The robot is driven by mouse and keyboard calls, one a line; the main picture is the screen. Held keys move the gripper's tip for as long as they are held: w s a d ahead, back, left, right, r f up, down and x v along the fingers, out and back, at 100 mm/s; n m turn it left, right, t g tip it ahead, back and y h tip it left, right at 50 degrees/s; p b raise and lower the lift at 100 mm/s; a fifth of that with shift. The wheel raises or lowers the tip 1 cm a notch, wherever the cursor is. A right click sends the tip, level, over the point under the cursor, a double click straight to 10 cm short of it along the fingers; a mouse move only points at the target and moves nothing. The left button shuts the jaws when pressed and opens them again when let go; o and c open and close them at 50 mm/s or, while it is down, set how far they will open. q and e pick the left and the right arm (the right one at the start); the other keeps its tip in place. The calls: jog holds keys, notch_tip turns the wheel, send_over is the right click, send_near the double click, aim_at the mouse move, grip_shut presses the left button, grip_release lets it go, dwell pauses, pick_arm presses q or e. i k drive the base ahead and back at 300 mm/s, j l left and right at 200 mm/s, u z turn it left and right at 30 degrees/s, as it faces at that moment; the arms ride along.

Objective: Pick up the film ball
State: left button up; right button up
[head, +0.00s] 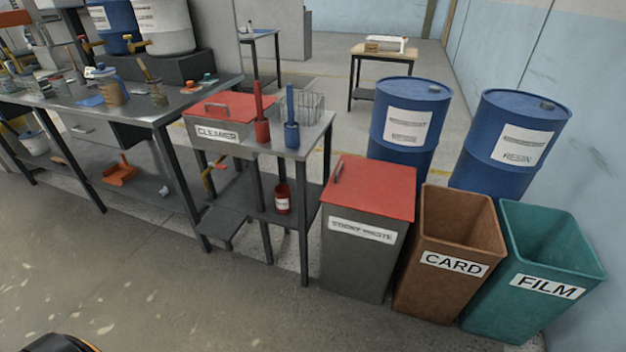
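I cannot make out a film ball for certain in the head view. A small whitish lump (164,191) lies on the low shelf under the long workbench; it is too small to tell what it is. A teal bin labelled FILM (548,287) stands at the far right; the part of its inside that shows looks empty, and its floor is hidden. Neither of my grippers is in view.
A brown CARD bin (450,263) and a grey red-lidded waste bin (364,230) stand left of the FILM bin, with blue drums (408,125) behind. The workbench (165,115) is crowded with pots. An orange dustpan (121,173) lies beneath it. The front floor is clear.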

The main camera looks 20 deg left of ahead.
aim_at(166, 190)
jog(key=u, duration=1.85)
